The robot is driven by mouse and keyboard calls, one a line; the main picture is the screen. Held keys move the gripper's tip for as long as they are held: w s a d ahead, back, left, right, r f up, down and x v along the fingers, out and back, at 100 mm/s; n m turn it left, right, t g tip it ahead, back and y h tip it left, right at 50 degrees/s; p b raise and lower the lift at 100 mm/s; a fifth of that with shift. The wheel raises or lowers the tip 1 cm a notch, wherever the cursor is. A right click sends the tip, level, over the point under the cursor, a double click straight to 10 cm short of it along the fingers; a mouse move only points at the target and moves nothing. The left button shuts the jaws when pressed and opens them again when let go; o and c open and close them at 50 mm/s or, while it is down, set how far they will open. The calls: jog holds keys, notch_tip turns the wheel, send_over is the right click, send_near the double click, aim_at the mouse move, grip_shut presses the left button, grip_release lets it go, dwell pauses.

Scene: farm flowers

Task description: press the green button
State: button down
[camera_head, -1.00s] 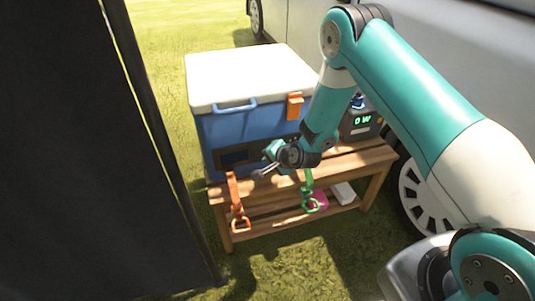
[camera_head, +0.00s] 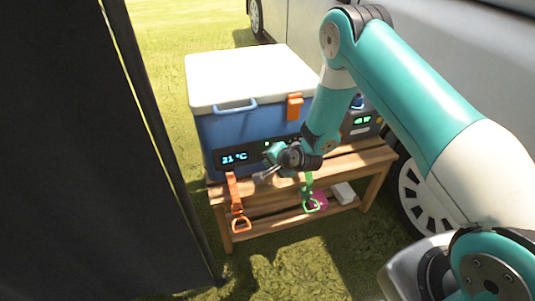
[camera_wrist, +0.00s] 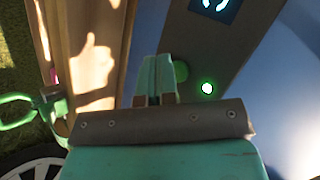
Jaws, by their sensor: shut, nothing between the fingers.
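The blue cooler (camera_head: 243,127) with a white lid stands on a wooden bench, and its front panel display (camera_head: 234,158) is lit and reads 21 °C. My gripper (camera_head: 262,176) is in front of the panel, right of the display. In the wrist view my gripper (camera_wrist: 157,82) is shut and empty, with its tips against or very near the panel. The green button (camera_wrist: 181,71) shows in part just beside the fingertips; I cannot tell whether they touch. A small green light (camera_wrist: 207,88) glows on the panel near it. In the head view my gripper hides the button.
The wooden bench (camera_head: 352,160) also carries a power station (camera_head: 360,122) with a lit green display. Orange (camera_head: 235,200) and green (camera_head: 310,196) straps hang at its front. A white vehicle (camera_head: 440,60) stands behind; a dark panel (camera_head: 75,150) is at left.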

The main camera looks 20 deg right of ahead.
jog(key=s+p, duration=0.1)
jog(key=s, duration=0.5)
dwell(0.4)
